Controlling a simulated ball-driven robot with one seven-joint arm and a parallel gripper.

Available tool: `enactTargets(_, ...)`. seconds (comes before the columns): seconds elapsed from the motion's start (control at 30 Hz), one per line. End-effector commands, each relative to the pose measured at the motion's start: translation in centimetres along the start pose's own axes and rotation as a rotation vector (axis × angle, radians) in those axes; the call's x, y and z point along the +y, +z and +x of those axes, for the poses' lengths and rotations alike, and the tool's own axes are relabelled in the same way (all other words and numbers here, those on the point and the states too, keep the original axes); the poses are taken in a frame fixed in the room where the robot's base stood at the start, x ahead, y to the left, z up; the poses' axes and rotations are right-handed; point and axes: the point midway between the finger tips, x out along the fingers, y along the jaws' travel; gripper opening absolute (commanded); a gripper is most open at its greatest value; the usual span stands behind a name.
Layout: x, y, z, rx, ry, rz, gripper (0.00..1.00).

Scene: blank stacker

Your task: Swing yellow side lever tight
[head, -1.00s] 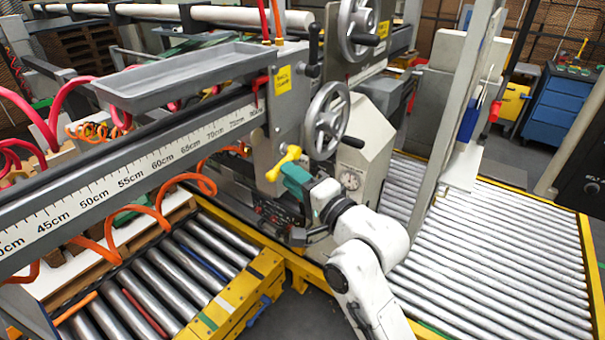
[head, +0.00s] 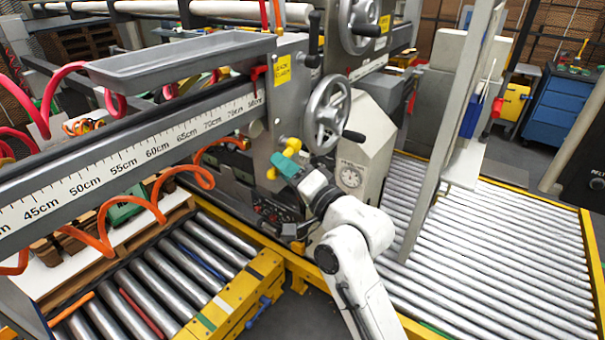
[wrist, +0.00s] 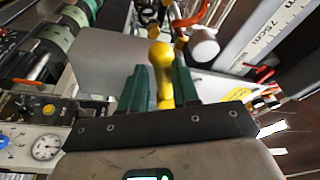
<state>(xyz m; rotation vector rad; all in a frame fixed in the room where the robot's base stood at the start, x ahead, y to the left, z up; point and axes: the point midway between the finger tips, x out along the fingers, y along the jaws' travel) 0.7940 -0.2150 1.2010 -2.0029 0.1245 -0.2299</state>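The yellow side lever (head: 292,144) is on the side plate of the grey carriage, left of and below the spoked handwheel. It tilts up to the right in the head view. My gripper (head: 284,164) is at the lever, with its green fingers over the lever's middle. In the wrist view the lever (wrist: 161,58) stands between the two green fingers (wrist: 158,85), and its rounded end sticks out beyond the tips. The fingers are close together, one on each side of the shaft, and appear shut on it. The exact contact is partly hidden.
The handwheel (head: 327,115) with its black handle is close to the right of my gripper. A dial gauge (head: 350,177) sits on the grey housing beside it. Orange coiled hoses (head: 150,213) hang at left. The ruler beam (head: 140,160) runs to the carriage.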

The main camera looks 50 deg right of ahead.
Motion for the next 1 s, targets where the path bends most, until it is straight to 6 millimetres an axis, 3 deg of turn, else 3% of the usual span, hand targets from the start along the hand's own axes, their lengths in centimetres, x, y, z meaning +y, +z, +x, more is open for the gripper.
enactTargets(1.0,2.4,-0.3,0.0,0.002,-0.087,-0.346,0.29)
